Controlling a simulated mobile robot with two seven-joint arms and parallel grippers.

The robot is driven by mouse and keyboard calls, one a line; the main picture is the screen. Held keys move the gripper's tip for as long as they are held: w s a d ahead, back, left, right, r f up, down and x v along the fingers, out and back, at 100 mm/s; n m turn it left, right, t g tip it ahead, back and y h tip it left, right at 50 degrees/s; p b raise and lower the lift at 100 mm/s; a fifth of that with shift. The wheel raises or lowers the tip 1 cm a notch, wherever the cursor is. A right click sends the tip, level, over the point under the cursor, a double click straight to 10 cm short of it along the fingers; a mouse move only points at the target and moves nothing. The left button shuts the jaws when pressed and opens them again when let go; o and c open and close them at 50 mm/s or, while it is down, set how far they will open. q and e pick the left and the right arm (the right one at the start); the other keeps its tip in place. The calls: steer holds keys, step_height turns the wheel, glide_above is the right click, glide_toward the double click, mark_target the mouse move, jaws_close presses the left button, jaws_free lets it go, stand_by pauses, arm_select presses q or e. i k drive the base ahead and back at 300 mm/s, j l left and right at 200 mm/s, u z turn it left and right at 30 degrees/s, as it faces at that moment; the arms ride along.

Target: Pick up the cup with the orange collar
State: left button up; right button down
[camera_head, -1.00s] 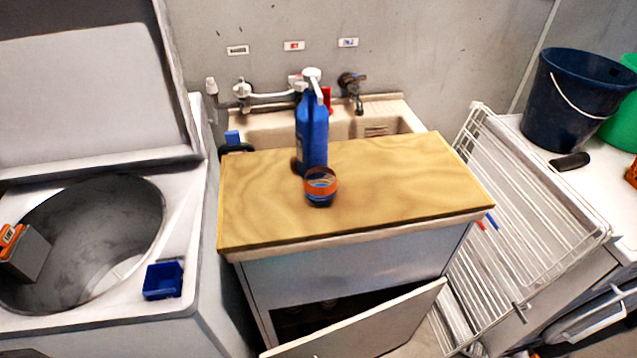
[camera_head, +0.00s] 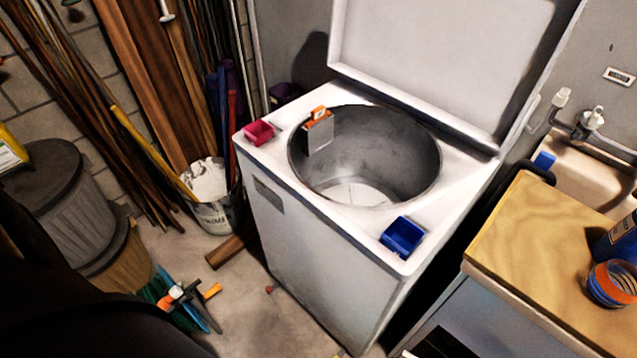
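The cup with the orange collar (camera_head: 612,284) stands on the wooden worktop (camera_head: 535,235) at the right edge of the head view. It looks clear and blue, with an orange band around its upper part. A blue bottle (camera_head: 622,240) stands just behind it, cut off by the picture's edge. Neither of my grippers is in view, and nothing is seen touching the cup.
An open top-loading washer (camera_head: 330,265) stands left of the worktop, with a blue box (camera_head: 403,237) and a red box (camera_head: 259,132) on its rim. A sink (camera_head: 590,175) lies behind the worktop. Bins (camera_head: 75,215) and long poles fill the left.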

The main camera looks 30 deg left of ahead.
mark_target(612, 284)
steer(key=i+j+u, duration=0.1)
steer(key=j+u, duration=0.15)
steer(key=u, duration=0.25)
steer(key=z, duration=1.55)
